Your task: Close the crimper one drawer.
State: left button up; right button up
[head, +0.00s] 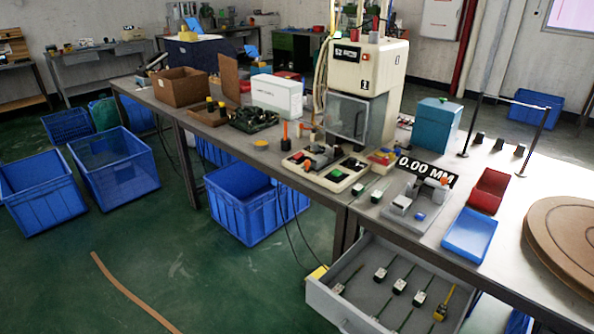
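A grey drawer (337,306) under the workbench is pulled out, with its front toward the lower part of the view. Several small white-and-green pieces with dark leads (398,285) and a yellow tool (443,304) lie in it. Its lower right part is cut off by the picture edge. Above it on the bench stands a cream machine (367,66) marked "1", with a closed clear-fronted chamber (346,118). Neither of my grippers is in view.
On the bench are a blue tray (470,234), a red tray (489,190), a round brown board (570,235) and a "0.00 MM" display (427,169). Blue crates (115,168) stand on the green floor at left. The floor left of the drawer is mostly clear.

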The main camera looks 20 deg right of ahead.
aim_at(362, 298)
jog(key=z, duration=1.1)
